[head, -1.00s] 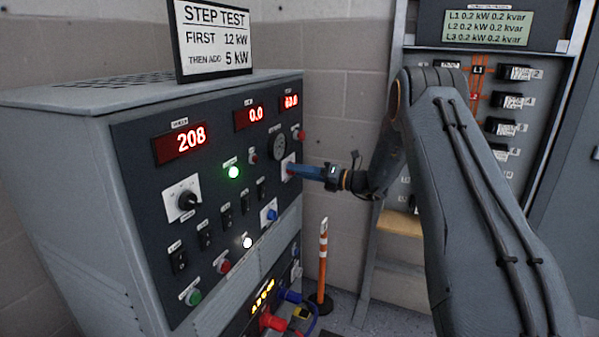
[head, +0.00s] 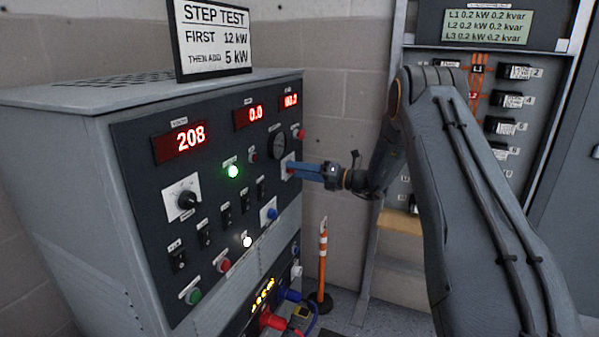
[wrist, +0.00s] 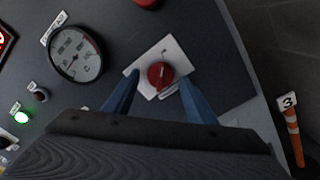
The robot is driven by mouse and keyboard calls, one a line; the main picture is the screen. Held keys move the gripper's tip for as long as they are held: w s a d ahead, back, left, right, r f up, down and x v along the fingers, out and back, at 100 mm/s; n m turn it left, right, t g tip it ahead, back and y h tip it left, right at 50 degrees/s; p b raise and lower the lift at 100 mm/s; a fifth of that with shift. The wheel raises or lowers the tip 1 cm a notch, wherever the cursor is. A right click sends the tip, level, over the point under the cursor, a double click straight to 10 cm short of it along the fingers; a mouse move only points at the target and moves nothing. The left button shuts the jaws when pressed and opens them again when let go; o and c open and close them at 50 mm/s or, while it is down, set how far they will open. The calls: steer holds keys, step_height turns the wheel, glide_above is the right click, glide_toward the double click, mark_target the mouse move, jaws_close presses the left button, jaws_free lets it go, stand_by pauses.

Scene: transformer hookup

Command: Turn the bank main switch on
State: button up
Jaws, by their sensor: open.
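The likely bank main switch is a red rotary knob (wrist: 160,75) on a white plate (wrist: 172,50), seen in the wrist view at the right side of the dark panel. In the head view the white plate (head: 288,160) is partly hidden by my gripper. My gripper (head: 296,170) reaches the panel from the right. Its two blue fingers (wrist: 158,92) are open, one on each side of the red knob. I cannot tell whether they touch it. The knob's label is too blurred to read.
A round gauge (wrist: 76,53) sits left of the knob, with a red button (head: 298,134) above it. A lit green lamp (head: 233,171), a blue knob (head: 268,213) and small switches share the panel. An orange post (head: 322,262) stands on the floor to the right.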

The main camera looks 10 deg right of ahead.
steer(key=b+v, duration=0.1)
steer(key=v, duration=0.6)
steer(key=shift+s+d, duration=0.25)
steer(key=shift+d, duration=0.05)
steer(key=s+a+f+n+g+h, duration=0.1)
steer(key=s+a+n+g+h, duration=0.15)
steer(key=s+a+n, duration=0.35)
steer(key=s+a+f+n+g+h+p, duration=0.1)
steer(key=s+a+n+g, duration=0.25)
steer(key=s, duration=0.45)
steer(key=s+a+f+n+g+h, duration=0.1)
steer(key=s+a+n+g, duration=0.25)
steer(key=s, duration=0.35)
steer(key=s+d+n+h, duration=0.3)
steer(key=s+n+h, duration=0.2)
steer(key=s+n, duration=0.5)
steer(key=s+d+f+n+g+h+p, duration=0.1)
steer(key=s+d+n+h, duration=0.2)
steer(key=s+n, duration=0.8)
steer(key=shift+s+d+h, duration=0.35)
steer(key=shift+s+h, duration=0.7)
